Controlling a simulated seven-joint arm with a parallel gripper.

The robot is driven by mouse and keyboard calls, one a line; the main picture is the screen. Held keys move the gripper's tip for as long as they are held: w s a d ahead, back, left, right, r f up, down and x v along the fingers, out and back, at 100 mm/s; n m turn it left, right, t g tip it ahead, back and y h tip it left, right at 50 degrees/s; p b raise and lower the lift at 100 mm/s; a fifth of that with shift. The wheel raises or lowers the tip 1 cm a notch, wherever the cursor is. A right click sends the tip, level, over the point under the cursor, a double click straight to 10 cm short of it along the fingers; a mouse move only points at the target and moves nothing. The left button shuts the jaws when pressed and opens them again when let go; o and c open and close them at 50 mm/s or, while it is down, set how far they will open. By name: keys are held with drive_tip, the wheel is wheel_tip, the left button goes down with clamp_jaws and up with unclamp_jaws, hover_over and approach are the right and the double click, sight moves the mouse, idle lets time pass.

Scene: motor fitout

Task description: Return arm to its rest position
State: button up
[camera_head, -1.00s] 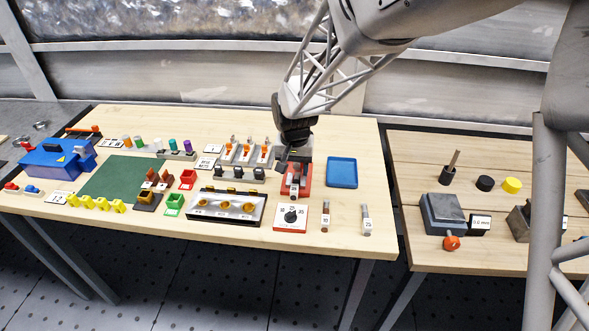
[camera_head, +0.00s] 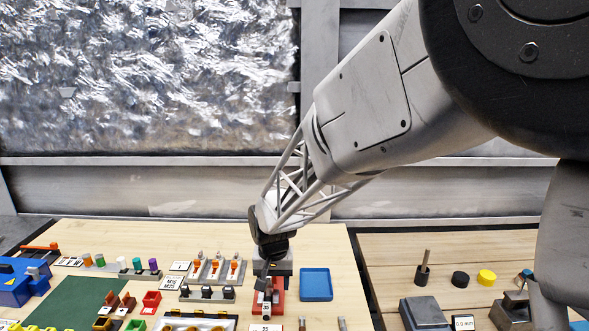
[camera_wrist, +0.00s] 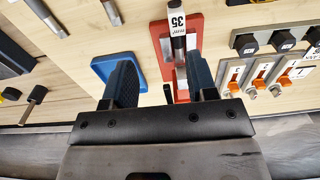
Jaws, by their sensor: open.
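My gripper (camera_head: 266,278) is over the red holder (camera_head: 278,297) on the wooden table, towards its right side. In the wrist view my gripper (camera_wrist: 162,80) is open, with its two dark fingers spread apart. A grey and black piece labelled 35 (camera_wrist: 177,22) is on the red holder and shows beyond the fingers, nearer the right one. Nothing is clamped in the jaws. My arm reaches down from the upper right of the head view, and my gripper hides part of the red holder.
A blue tray (camera_head: 316,284) lies just right of the red holder. A rack with orange clips (camera_head: 214,268) and a row of black knobs (camera_head: 207,293) stand close on the left. A green mat (camera_head: 75,302) lies farther left. A second table (camera_head: 385,262) is at right.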

drive_tip(key=s+d+r+t, duration=0.1)
drive_tip(key=s+d+r, duration=0.6)
drive_tip(key=s+d, duration=0.25)
drive_tip(key=s+d+r+t, duration=0.1)
drive_tip(key=s+d+r, duration=0.6)
drive_tip(key=s+d, duration=0.75)
drive_tip(key=s, duration=0.4)
drive_tip(key=shift+s, duration=0.2)
